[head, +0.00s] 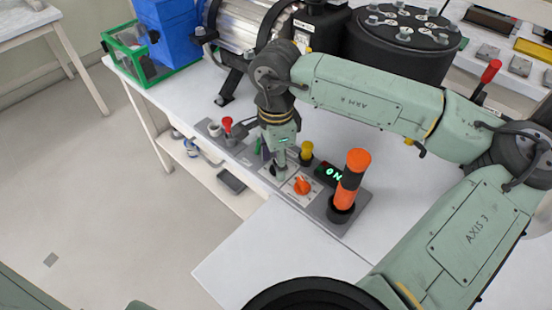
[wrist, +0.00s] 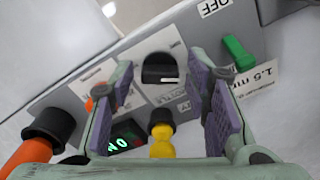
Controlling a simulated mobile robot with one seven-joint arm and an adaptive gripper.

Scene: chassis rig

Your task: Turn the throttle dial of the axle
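The black dial (wrist: 161,70) with a white pointer line sits on a white plate on the grey control panel (wrist: 70,90). A partly readable label beside it seems to end in "TTLE", so I take it as the throttle dial. My gripper (wrist: 164,82) is open. Its purple-padded fingers stand on either side of the dial in the wrist view, with clear gaps to it. I cannot tell how far the fingertips are above the panel. In the head view my gripper (head: 280,173) points down over the panel and largely hides the dial.
Close by are an orange knob (head: 302,186), a yellow knob (head: 306,151), a tall orange-black handle (head: 351,180), a lit "ON" display (head: 329,173), a green lever (wrist: 238,52) and a red lever (head: 228,126). A large black cylinder (head: 400,50) stands behind.

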